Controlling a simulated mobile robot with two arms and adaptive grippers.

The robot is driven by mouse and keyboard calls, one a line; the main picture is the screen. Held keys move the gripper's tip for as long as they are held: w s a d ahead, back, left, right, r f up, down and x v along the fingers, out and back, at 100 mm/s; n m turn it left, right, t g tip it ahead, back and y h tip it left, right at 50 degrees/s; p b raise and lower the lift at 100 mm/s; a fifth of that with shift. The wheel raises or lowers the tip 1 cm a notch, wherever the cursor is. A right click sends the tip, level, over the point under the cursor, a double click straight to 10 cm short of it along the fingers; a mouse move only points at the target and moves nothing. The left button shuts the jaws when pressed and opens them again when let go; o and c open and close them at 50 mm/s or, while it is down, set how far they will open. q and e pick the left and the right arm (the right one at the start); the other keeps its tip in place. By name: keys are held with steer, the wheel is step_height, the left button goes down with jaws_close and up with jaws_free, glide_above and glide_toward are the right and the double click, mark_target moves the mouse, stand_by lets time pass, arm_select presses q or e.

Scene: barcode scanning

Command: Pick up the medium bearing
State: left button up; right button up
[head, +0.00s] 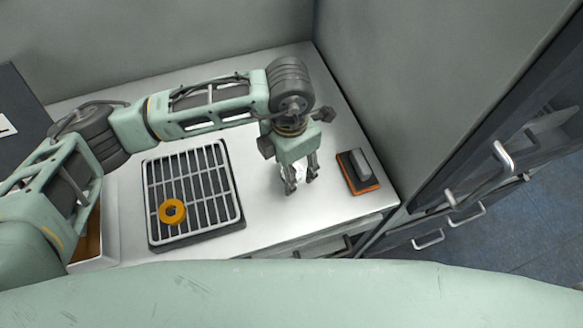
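An orange ring-shaped bearing (172,219) with a dark centre lies on the slatted grate (232,190) toward its front left part. No other ring shows, so I cannot tell its size class. My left gripper (300,184) points down over the white worktop, to the right of the grate and well apart from the bearing. Its two fingers are spread. A bright patch shows between them, and I cannot tell whether it is an object or the worktop. My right gripper is not in view.
A dark block on an orange base (360,172) stands at the worktop's right end, close to my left gripper. Grey walls bound the back and right. A brown-sided box (88,242) is partly hidden at the left. Drawers with handles (428,240) are at the right.

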arm_select(q)
steer(key=shift+f, duration=0.1)
steer(key=shift+c, duration=0.3)
steer(key=c, duration=1.2)
steer(key=shift+c, duration=0.2)
steer(key=shift+w+r+b, duration=0.1)
steer(key=shift+r+b, duration=0.3)
steer(key=shift+r, duration=0.25)
step_height(320, 180, up, 3)
steer(key=shift+f+b, duration=0.15)
steer(key=shift+b, duration=0.5)
steer(key=s+d+r+b, duration=0.2)
steer(key=s+d+r, duration=0.5)
steer(key=s, duration=0.2)
steer(key=shift+d+b, duration=0.35)
steer(key=shift+d, duration=0.05)
